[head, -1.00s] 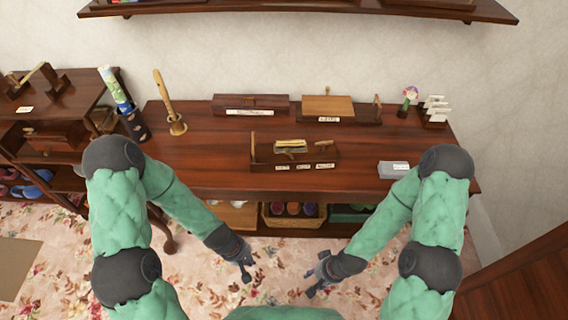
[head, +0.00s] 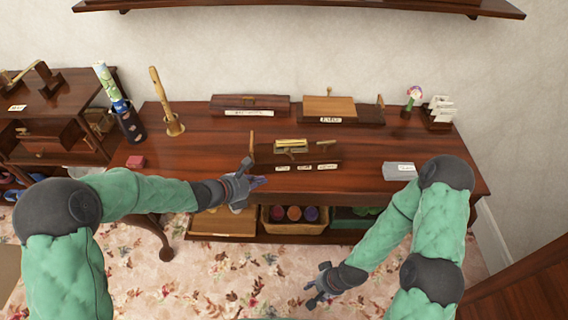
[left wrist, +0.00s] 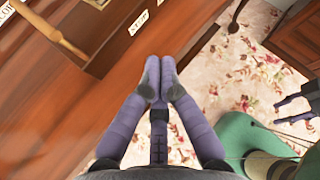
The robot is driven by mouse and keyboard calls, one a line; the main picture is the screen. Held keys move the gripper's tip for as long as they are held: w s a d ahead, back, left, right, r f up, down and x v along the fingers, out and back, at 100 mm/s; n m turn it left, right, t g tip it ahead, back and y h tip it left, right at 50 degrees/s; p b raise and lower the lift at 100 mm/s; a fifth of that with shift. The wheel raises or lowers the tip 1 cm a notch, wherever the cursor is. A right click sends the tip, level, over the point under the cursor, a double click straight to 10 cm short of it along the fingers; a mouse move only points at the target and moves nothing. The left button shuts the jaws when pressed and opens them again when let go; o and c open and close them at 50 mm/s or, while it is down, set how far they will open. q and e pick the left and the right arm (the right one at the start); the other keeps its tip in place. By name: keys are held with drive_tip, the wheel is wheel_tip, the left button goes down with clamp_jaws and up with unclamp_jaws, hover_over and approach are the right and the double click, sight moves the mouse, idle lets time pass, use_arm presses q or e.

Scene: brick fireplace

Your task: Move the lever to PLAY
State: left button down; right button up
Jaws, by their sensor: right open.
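A dark wooden box with a brass piece on top (head: 297,154) stands near the table's front edge, with several small white labels along its front. A thin light-wood lever (head: 252,139) stands upright at its left end. In the left wrist view the lever (left wrist: 48,27) shows at upper left, and one label reads STOP (left wrist: 138,22). My left gripper (head: 257,182) is just in front of the box's left end, at the table edge, apart from the lever. Its fingers (left wrist: 160,72) are together with nothing between them. My right gripper (head: 315,290) is open and empty, low over the floor.
A grey box (head: 399,171) lies right of the lever box. Two wooden boxes (head: 250,105) (head: 328,108) stand behind it. The tabletop around the lever box is mostly clear.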

sight(293, 158)
use_arm(q)
drive_tip(key=shift+w+a+r+n+t, duration=0.15)
drive_tip(key=shift+w+r+n+t, duration=0.15)
drive_tip(key=shift+w+r+n, duration=0.25)
drive_tip(key=b+x, duration=0.4)
drive_tip(key=x, duration=0.6)
drive_tip(key=shift+f, duration=0.15)
drive_tip(key=shift+w+d+r, duration=0.2)
drive_tip(key=shift+w+d, duration=0.1)
drive_tip(key=shift+w, duration=0.2)
drive_tip(key=shift+w+d+r, duration=0.25)
drive_tip(key=shift+w+d, duration=0.05)
drive_tip(key=shift+w, duration=0.2)
drive_tip(key=shift+w+d+r, duration=0.2)
drive_tip(key=shift+w+d, duration=0.15)
drive_tip(key=shift+w, duration=0.3)
drive_tip(key=shift+r+m, duration=0.15)
drive_tip(key=shift+m, duration=0.1)
